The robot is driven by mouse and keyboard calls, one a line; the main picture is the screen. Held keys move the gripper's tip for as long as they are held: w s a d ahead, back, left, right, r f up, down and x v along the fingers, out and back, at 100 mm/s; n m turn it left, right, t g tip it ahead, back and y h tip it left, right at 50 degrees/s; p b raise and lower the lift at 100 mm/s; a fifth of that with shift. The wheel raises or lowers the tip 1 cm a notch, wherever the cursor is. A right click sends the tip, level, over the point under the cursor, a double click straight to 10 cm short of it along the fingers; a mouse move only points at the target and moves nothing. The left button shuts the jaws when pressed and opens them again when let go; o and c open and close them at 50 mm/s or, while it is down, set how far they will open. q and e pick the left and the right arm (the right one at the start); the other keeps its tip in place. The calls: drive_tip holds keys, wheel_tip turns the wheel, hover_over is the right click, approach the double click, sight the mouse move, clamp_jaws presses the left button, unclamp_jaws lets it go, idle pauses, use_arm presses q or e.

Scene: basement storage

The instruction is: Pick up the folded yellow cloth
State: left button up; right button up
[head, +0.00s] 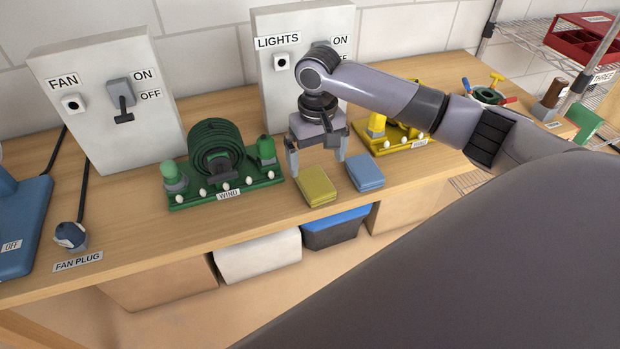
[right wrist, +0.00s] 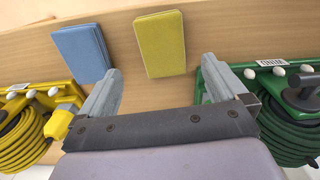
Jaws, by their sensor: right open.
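The folded yellow cloth (head: 317,188) lies flat near the front edge of the wooden bench, with a folded blue cloth (head: 365,173) just to its right. My right gripper (head: 318,163) is open and empty, pointing down above and slightly behind the yellow cloth. In the right wrist view the yellow cloth (right wrist: 161,43) lies beyond the open fingertips, near the middle, and the blue cloth (right wrist: 81,52) is to its left. Neither finger appears to touch a cloth. My left gripper is not in view.
A green cable reel holder (head: 222,190) marked WIND stands left of the yellow cloth. A yellow holder (head: 408,143) stands behind and right of the blue cloth. The LIGHTS switch panel (head: 275,95) rises behind my gripper. Bins, including a blue-lidded one (head: 335,220), sit below the bench edge.

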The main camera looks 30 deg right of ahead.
sight(315, 181)
drive_tip(key=f, duration=0.5)
drive_tip(key=shift+s+a+f, duration=0.2)
drive_tip(key=shift+a+f, duration=0.05)
drive_tip(key=shift+f, duration=0.05)
drive_tip(key=c, duration=1.1)
